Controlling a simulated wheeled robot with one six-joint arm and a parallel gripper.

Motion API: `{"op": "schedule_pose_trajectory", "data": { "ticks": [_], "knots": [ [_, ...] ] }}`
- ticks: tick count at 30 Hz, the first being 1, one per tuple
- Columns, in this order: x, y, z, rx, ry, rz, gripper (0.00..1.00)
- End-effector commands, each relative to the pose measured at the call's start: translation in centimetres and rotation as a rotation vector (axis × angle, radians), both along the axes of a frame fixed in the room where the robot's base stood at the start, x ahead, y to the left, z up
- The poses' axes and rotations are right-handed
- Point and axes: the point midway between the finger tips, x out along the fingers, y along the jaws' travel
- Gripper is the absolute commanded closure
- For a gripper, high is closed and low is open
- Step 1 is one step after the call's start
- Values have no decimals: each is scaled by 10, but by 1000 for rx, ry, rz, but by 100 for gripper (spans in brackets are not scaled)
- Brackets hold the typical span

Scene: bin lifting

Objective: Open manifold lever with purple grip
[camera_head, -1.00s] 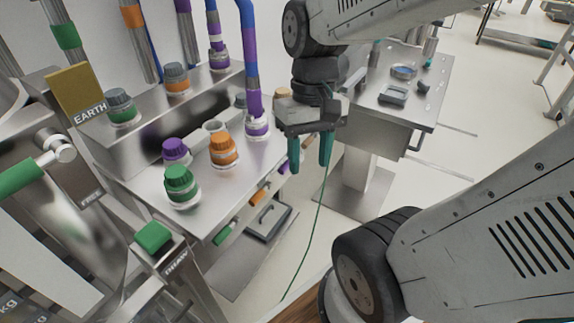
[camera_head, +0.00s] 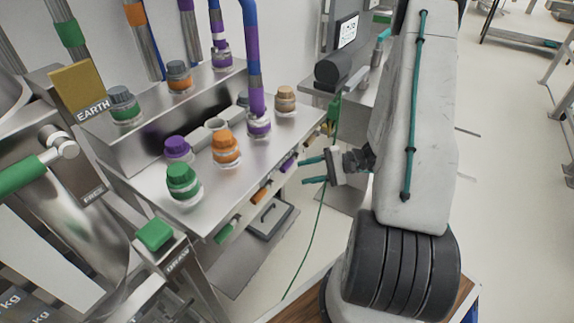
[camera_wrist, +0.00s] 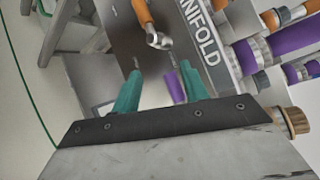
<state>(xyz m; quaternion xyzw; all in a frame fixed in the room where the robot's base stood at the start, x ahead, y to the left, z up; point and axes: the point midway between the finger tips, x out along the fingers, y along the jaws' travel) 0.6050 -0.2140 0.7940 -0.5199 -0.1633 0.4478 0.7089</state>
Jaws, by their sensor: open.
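The manifold (camera_head: 215,205) is a steel bench with levers along its front edge. The lever with the purple grip (camera_head: 288,163) is on that edge, right of the orange-gripped lever (camera_head: 261,194). My gripper (camera_head: 304,171) is open and empty, its teal fingers pointing left towards the purple grip, a little apart from it. In the wrist view, the purple grip (camera_wrist: 175,86) appears between my gripper's fingers (camera_wrist: 154,62), closer to the right one. Its depth relative to the fingertips is hard to tell. The orange grip (camera_wrist: 143,14) shows beyond the fingertips.
A green-gripped lever (camera_head: 228,230) is farther left on the edge. Capped fittings, such as the green cap (camera_head: 183,181), stand on top. A grey tray (camera_head: 268,219) lies below the levers. A green cable (camera_head: 318,235) hangs near my gripper. Another bench (camera_head: 345,95) stands behind.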

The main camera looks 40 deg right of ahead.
Motion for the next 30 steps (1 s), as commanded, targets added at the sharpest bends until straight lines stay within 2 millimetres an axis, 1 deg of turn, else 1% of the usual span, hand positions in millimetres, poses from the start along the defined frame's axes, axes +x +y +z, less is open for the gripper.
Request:
{"op": "schedule_pose_trajectory", "data": {
  "ticks": [1, 3, 6, 8, 11, 21, 24, 30],
  "knots": [
    [8, -13, -13, -23, -69, -67, 56],
    [20, -26, -18, -80, -164, -124, 56],
    [30, -36, -18, -148, -254, -153, 56],
    [33, -36, -17, -171, -282, -156, 56],
    [39, -31, -18, -185, -300, -151, 56],
    [76, 5, -27, -185, -301, -149, 56],
    [84, 11, -29, -185, -300, -150, 56],
    [89, 16, -30, -185, -299, -151, 56]
  ]
}}
